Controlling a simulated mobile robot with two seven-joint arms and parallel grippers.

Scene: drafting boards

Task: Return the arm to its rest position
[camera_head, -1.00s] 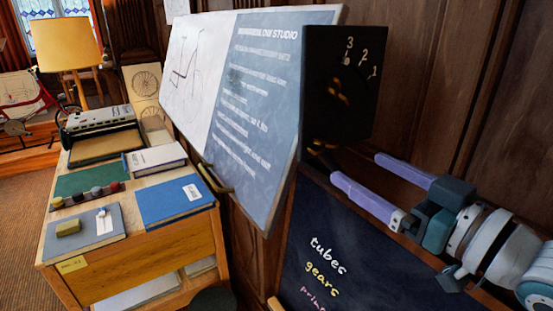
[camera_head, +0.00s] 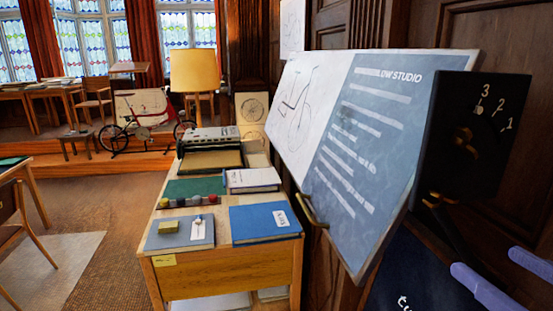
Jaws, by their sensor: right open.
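My right gripper (camera_head: 507,275) shows only by its two purple fingers at the lower right edge. The fingers are apart, with nothing seen between them. The rest of that arm is outside the frame. The fingers are below and to the right of a black dial box (camera_head: 474,135) marked 1, 2 and 3, apart from it in the picture. My left gripper is not in view.
A tilted drafting board (camera_head: 380,130) with a bicycle drawing stands right of centre. A wooden desk (camera_head: 225,272) holds books, a typewriter and a lamp (camera_head: 196,70). Carpet at left is partly clear.

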